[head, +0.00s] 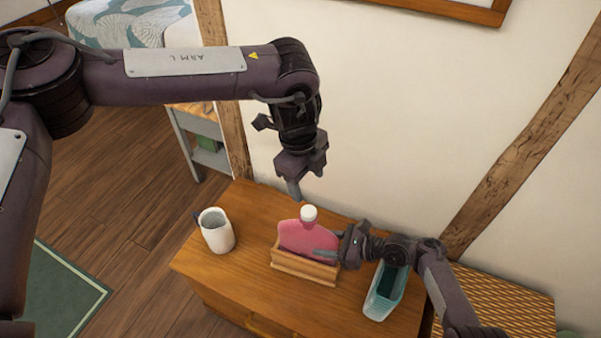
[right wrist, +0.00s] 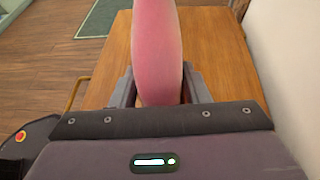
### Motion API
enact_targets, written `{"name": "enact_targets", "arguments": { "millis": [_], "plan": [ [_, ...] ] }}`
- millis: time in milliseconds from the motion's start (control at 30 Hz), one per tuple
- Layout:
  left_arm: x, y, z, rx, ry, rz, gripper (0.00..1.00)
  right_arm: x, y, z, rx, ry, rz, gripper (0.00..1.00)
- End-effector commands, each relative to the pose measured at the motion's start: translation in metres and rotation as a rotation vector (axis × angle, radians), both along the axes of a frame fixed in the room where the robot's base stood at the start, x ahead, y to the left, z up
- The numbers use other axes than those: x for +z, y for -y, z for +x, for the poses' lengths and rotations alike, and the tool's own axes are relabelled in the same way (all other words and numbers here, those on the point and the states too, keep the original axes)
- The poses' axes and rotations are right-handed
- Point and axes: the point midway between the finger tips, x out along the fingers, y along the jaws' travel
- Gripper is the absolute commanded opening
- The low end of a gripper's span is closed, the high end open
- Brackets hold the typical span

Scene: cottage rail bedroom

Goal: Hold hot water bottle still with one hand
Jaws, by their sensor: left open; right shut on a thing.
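The pink hot water bottle (head: 300,238) with a white cap (head: 309,213) stands upright in a wooden holder (head: 304,266) on the wooden cabinet. My right gripper (head: 328,254) is shut on the bottle's right side. In the right wrist view the bottle (right wrist: 157,50) rises between the two fingers (right wrist: 158,92). My left gripper (head: 296,190) is open and empty, above and slightly left of the cap, apart from it. The lower part of the bottle is hidden by the holder's front wall.
A white jug (head: 217,232) stands left of the holder on the cabinet top (head: 250,210). A wall and slanted timber beam (head: 530,150) are behind. The cabinet's front left is clear.

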Motion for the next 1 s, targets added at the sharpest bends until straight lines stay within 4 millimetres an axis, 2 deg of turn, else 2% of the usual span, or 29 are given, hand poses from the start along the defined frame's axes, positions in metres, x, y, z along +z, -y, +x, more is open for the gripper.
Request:
{"name": "enact_targets", "arguments": {
  "millis": [100,200,333,500,800,1000],
  "plan": [
    [0.005,-0.006,0.002,0.245,-0.045,-0.014,0.60,0.000,-0.001,0.000,0.001,0.000,0.002,0.00],
    [0.007,-0.009,0.002,0.406,-0.076,-0.020,0.60,0.000,-0.001,0.000,0.001,0.000,0.002,0.00],
    [0.010,-0.012,0.002,0.537,-0.100,-0.024,0.60,0.000,-0.001,0.000,0.001,0.000,0.001,0.00],
    [0.011,-0.014,0.002,0.594,-0.112,-0.024,0.60,0.000,-0.001,0.000,0.001,0.000,0.001,0.00],
    [0.010,-0.014,0.002,0.593,-0.112,-0.024,0.60,0.000,-0.001,0.000,0.000,0.000,0.001,0.00],
    [-0.007,-0.011,0.002,0.592,-0.114,-0.022,0.60,0.000,-0.001,0.000,0.000,0.000,0.001,0.00]
  ]
}}
